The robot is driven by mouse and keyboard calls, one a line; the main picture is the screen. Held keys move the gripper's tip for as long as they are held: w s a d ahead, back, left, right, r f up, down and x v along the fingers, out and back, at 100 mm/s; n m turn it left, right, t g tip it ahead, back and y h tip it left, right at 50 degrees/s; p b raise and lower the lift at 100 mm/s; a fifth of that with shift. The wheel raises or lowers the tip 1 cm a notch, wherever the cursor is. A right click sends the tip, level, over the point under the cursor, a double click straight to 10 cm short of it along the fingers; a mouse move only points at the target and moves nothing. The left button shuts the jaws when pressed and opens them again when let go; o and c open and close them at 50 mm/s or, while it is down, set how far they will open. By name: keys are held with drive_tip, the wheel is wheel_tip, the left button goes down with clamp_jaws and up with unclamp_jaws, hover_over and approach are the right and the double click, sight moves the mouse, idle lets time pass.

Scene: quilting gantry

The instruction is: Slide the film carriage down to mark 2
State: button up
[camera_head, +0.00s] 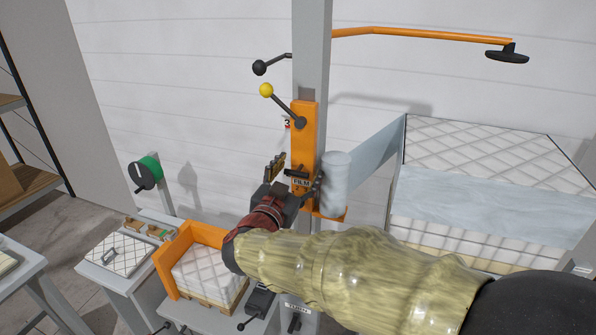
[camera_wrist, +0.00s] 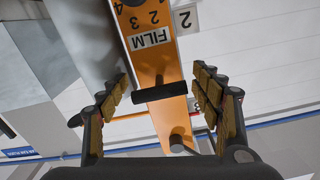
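The orange film carriage (camera_head: 303,135) sits on the grey upright post (camera_head: 312,60). It carries a FILM label, a pale film roll (camera_head: 337,180) at its right and a lever with a yellow knob (camera_head: 266,90) at its upper left. A mark 3 plate (camera_head: 287,123) shows beside the carriage top. My gripper (camera_head: 296,176) is at the carriage's lower front. Its padded fingers (camera_wrist: 165,90) stand apart on either side of the black handle bar (camera_wrist: 160,92), with no clear grip on it.
Pale film stretches from the roll to a tall wrapped quilted stack (camera_head: 490,150) at right. An orange-sided tray (camera_head: 205,235) with a quilted block stands below left. An orange overhead arm (camera_head: 420,35) extends right.

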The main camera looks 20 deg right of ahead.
drive_tip(key=c, duration=1.4)
drive_tip(key=shift+c, duration=0.5)
